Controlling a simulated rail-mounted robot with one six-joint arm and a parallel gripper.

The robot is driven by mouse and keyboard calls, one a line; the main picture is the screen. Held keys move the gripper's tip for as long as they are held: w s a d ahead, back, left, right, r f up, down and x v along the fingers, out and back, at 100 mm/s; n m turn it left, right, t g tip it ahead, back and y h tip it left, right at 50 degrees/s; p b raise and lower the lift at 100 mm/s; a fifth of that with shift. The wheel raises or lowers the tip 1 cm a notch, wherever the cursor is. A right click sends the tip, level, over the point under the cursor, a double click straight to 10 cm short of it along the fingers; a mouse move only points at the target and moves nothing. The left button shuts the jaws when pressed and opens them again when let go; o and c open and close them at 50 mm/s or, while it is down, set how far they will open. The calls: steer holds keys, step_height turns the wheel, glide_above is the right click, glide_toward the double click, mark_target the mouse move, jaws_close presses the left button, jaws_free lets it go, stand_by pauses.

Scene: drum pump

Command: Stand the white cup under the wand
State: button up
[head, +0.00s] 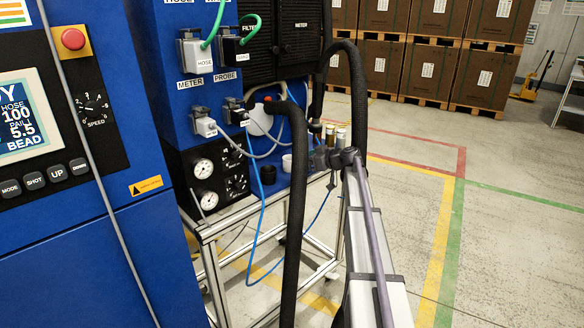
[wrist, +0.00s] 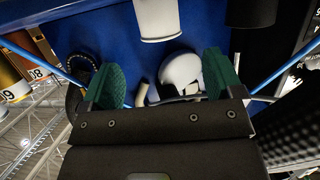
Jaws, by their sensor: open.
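The white cup (head: 287,163) stands on the cart's top in the head view, left of my gripper (head: 322,160). In the wrist view the white cup (wrist: 157,20) is at the top middle, beyond the fingertips and between their lines. My gripper (wrist: 160,70) is open there, with green finger pads apart and nothing between them. The cup does not touch the fingers. A white rounded part (wrist: 181,70) shows behind the gap. I cannot tell for sure which part is the wand.
A black cup (head: 268,175) stands left of the white cup; it also shows in the wrist view (wrist: 251,12). Gauges (head: 203,168) and cables are behind. A thick black hose (head: 297,210) hangs in front. Gold-capped vials (head: 340,133) stand close behind my gripper.

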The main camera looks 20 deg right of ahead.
mark_target(285, 159)
steer(key=b+x, duration=0.2)
steer(key=x, duration=0.6)
steer(key=shift+w+a+f, duration=0.1)
steer(key=shift+w+a, duration=0.1)
steer(key=shift+w, duration=0.15)
steer(key=c, duration=1.1)
